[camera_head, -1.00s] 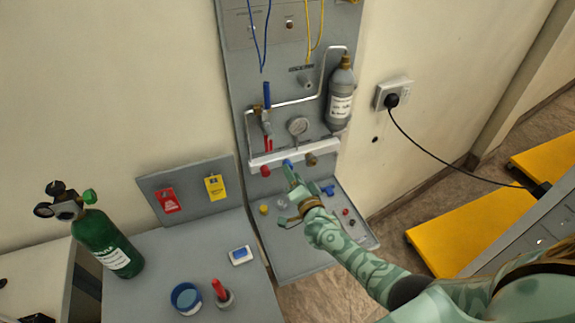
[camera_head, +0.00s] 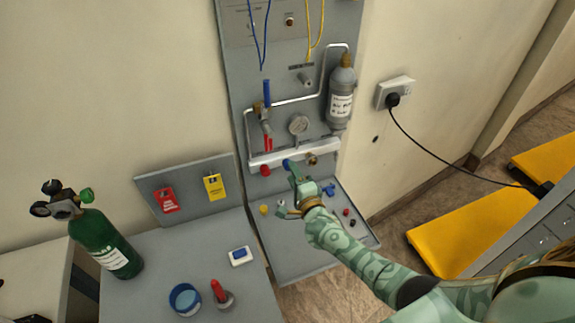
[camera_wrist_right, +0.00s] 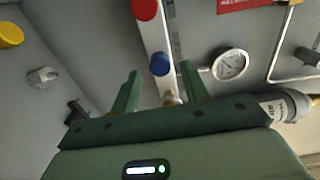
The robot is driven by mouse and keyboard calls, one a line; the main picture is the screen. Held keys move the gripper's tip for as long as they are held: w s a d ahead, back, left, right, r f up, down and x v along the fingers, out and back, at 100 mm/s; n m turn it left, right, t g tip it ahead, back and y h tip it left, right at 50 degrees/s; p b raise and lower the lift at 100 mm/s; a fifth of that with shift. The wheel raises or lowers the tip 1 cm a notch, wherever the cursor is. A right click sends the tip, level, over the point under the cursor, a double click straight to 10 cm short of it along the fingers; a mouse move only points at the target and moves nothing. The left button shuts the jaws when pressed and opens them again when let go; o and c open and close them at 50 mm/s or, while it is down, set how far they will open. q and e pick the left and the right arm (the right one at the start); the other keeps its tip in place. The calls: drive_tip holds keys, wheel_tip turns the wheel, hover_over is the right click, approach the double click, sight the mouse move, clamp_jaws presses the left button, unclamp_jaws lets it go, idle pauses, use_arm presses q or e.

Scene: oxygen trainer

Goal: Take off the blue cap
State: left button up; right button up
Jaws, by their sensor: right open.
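The blue cap (camera_head: 286,163) sits on the white manifold bar (camera_head: 325,148) low on the grey panel, between a red cap (camera_head: 265,170) and a brass fitting (camera_head: 312,159). My right gripper (camera_head: 293,171) is just in front of the blue cap, and its fingers partly cover that spot. In the right wrist view the gripper (camera_wrist_right: 159,72) is open, with one finger on each side of the blue cap (camera_wrist_right: 160,64) in the picture. I cannot tell whether the fingers touch it. The red cap (camera_wrist_right: 144,9) shows above it there. My left gripper is not in view.
A pressure gauge (camera_head: 298,124) and a grey bottle (camera_head: 341,95) are close above the bar. A tray (camera_head: 290,262) with several small fittings lies below my right arm. A green cylinder (camera_head: 103,243) and a blue-rimmed dish (camera_head: 186,299) stand at the left.

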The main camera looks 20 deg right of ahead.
drive_tip(key=m+b, duration=0.1)
drive_tip(key=m, duration=0.2)
drive_tip(key=shift+m, duration=0.3)
drive_tip(key=m+b, duration=0.2)
drive_tip(key=m, duration=0.4)
drive_tip(key=shift+m, duration=0.4)
drive_tip(key=shift+m, duration=0.6)
